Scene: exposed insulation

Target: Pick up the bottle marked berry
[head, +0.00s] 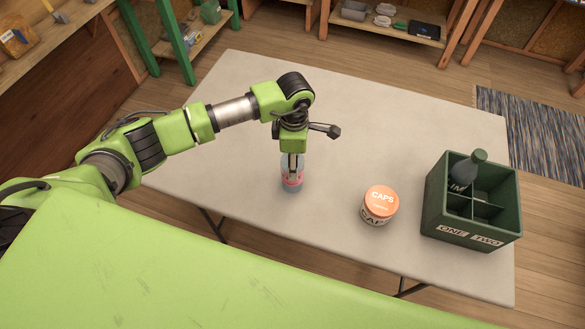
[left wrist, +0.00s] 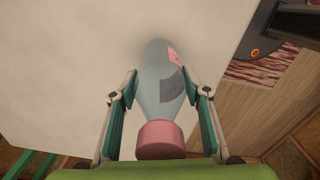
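A clear bluish bottle (head: 292,180) with a pink label stands upright on the grey table, left of the jar; its lettering is too small to read. In the left wrist view, the bottle (left wrist: 161,95) shows its pink cap towards me and part of a pink label with a dark mark. My left gripper (head: 293,163) points straight down over it. Its fingers (left wrist: 161,88) lie on both sides of the bottle below the cap, and the tips meet its sides. I cannot tell whether the base is off the table. My right gripper is not in view.
An orange-lidded CAPS jar (head: 379,206) stands right of the bottle. A dark green divided crate (head: 435,200), marked ONE and TWO, holds a dark bottle (head: 467,166) at the table's right end. The table (head: 240,90) is clear behind. A striped rug (head: 530,130) lies on the floor.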

